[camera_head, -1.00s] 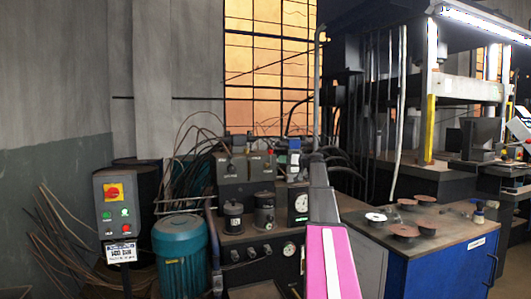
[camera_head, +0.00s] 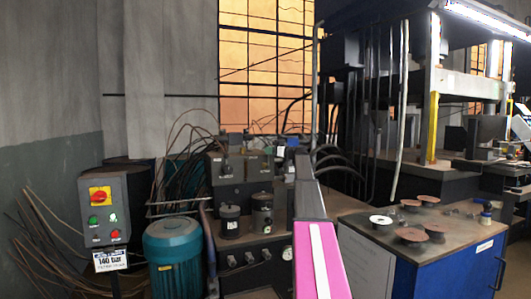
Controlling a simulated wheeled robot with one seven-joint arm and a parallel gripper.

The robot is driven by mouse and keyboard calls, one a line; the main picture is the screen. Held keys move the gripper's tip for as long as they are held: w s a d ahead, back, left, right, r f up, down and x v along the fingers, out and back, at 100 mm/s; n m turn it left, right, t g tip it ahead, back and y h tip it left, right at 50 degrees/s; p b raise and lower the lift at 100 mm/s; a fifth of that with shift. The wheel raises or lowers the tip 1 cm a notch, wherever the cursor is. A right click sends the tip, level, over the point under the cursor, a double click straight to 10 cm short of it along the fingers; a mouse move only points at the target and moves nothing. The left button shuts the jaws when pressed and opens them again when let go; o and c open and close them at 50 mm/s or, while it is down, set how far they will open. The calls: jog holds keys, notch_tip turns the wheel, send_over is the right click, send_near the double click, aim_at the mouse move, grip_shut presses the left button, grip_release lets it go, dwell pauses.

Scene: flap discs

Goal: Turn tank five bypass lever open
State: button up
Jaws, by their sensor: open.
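A hydraulic unit stands left of centre, with a dark valve block (camera_head: 240,172) on top and two dark cylinders (camera_head: 262,213) in front of it. Small knobs (camera_head: 250,257) line its front face. I cannot pick out a lever marked tank five; any such label is too small to read. My gripper cannot be made out beyond the arm links.
A teal motor (camera_head: 174,257) stands left of the unit, beside a control box (camera_head: 105,208) with a 140 bar sign (camera_head: 110,261). At right, a blue cabinet (camera_head: 455,273) carries several brown discs (camera_head: 411,235) and a white one (camera_head: 381,220). Loose hoses hang behind the unit.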

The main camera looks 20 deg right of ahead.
jog(key=x, duration=0.4)
jog(key=shift+w, duration=0.2)
grip_shut()
